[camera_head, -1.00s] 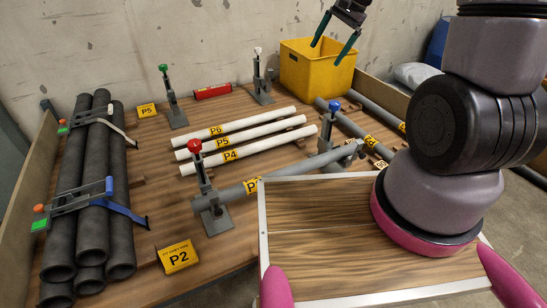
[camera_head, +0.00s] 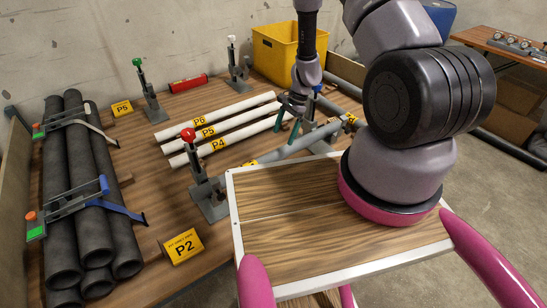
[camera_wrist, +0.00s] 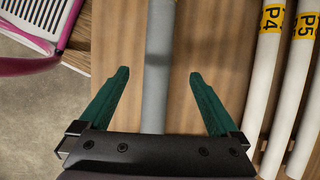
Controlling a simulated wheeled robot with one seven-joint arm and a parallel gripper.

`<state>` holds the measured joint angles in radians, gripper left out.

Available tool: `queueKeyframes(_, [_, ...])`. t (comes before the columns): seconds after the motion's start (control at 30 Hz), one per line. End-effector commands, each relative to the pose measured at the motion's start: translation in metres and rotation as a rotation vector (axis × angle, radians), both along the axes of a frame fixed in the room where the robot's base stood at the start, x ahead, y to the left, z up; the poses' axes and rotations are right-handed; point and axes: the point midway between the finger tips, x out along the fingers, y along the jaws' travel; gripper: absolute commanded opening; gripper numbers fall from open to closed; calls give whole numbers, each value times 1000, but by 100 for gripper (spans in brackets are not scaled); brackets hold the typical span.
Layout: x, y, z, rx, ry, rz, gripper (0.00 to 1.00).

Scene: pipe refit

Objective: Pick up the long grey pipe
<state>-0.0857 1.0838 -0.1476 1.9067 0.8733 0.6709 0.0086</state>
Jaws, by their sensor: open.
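The long grey pipe (camera_head: 300,143) lies across the clamp stands at the front right of the work table, partly behind my base top and arm. It carries a yellow label. In the wrist view the grey pipe (camera_wrist: 156,85) runs up the picture between my two green fingers. My gripper (camera_wrist: 158,74) is open, with a finger on each side of the pipe and clear gaps to both. In the head view my gripper (camera_head: 286,128) points down over the pipe. I cannot tell its exact height above it.
White pipes (camera_head: 222,116) lie just beyond the grey pipe. A red-topped clamp (camera_head: 205,185) stands near its left end. Dark pipes (camera_head: 85,190) are stacked at left, a P2 sign (camera_head: 182,246) is in front, and a yellow bin (camera_head: 288,52) stands behind.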

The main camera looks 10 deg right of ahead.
Motion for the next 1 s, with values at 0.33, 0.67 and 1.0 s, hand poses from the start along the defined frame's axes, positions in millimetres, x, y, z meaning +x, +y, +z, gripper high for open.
queueKeyframes(0.33, [-7,15,-39,0,1,1,98])
queueKeyframes(0.67, [-16,29,-79,1,1,2,98])
queueKeyframes(1.0, [-16,32,-86,1,-2,3,94])
